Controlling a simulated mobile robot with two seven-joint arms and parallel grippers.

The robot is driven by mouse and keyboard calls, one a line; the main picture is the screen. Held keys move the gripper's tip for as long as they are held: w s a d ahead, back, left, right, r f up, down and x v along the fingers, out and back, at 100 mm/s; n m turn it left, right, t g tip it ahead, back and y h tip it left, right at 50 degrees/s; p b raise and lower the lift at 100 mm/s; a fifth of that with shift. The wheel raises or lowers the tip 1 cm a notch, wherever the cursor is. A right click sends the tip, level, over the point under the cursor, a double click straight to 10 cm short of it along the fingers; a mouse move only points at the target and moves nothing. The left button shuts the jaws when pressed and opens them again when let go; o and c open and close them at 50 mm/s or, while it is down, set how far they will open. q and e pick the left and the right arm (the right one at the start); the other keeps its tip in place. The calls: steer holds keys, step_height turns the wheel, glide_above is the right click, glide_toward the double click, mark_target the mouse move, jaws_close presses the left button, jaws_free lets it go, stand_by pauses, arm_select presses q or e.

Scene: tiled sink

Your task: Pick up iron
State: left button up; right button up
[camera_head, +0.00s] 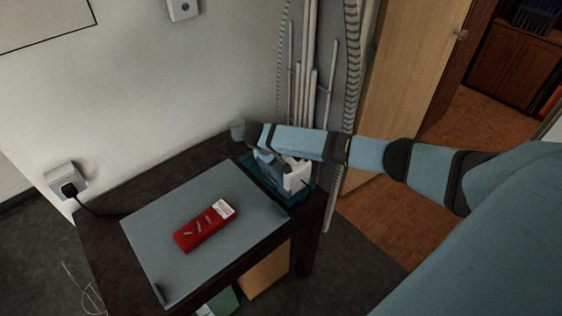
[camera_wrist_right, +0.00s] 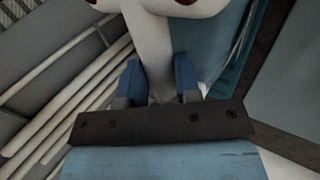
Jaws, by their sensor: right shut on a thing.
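The iron, a mostly white thing (camera_head: 298,175), is at the right back corner of the dark table, partly hidden by my right arm. My right gripper (camera_head: 270,160) points down over it there. In the right wrist view, the blue fingers of my right gripper (camera_wrist_right: 160,82) are closed on a pale, narrow part of the iron, from both sides. The wider white body with dark red spots (camera_wrist_right: 180,8) shows beyond the fingertips, cut off by the top edge. My left gripper is in neither view.
A blue tray (camera_head: 250,178) lies beneath the iron. A grey board (camera_head: 150,230) with a red object (camera_head: 205,226) covers much of the dark table (camera_head: 180,165). White pipes (camera_head: 303,85) stand behind. A plugged cable (camera_head: 70,188) runs from the wall at left.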

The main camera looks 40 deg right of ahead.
step_height(320, 180, up, 20)
stand_by(0.6)
steer(key=shift+w+r, duration=0.15)
